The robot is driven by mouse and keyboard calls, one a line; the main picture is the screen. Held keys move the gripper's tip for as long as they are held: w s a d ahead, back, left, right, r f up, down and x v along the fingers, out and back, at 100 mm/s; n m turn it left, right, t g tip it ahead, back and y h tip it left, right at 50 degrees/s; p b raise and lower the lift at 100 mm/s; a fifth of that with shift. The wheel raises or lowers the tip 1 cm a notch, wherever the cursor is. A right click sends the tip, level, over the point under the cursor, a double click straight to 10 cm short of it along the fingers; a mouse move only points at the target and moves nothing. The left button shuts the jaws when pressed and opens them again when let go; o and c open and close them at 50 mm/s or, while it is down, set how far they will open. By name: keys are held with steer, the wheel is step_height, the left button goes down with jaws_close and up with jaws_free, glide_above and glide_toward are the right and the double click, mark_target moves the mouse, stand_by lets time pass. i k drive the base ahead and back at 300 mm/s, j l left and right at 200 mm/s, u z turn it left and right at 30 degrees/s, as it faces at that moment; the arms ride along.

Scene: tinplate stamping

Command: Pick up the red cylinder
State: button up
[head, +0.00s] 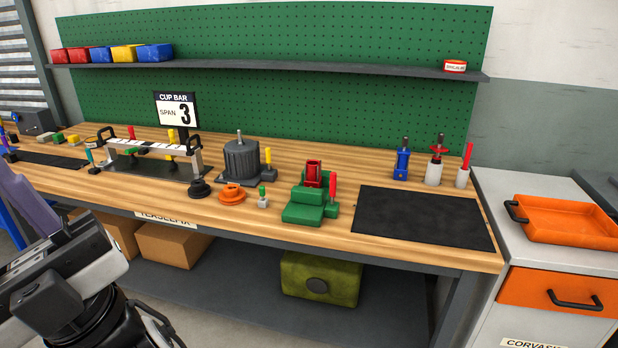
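A red, roughly cylindrical part (313,173) stands upright in the green stepped block (303,213) near the middle of the workbench. A red-handled lever (333,190) rises at the block's right side. A short orange-red round item with a white label (455,66) sits on the shelf at the right, so more than one thing is red and round. My arm shows only as dark and white links at the lower left, well away from the green block. I see no gripper fingers.
A black mat (423,217) lies clear to the right of the block. A grey motor-like machine (241,160) and an orange flanged disc (232,194) stand to its left. Several upright tools stand behind the mat. An orange tray (570,239) sits on the right cabinet.

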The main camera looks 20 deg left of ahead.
mark_target(313, 178)
steer(key=i+j+z, duration=0.15)
steer(key=j, duration=0.75)
steer(key=i+j+z, duration=0.2)
steer(key=j, duration=0.7)
steer(key=i+j+z, duration=0.15)
steer(key=j, duration=0.8)
steer(key=i+j+z, duration=0.15)
steer(key=j, duration=0.8)
steer(key=i, duration=0.95)
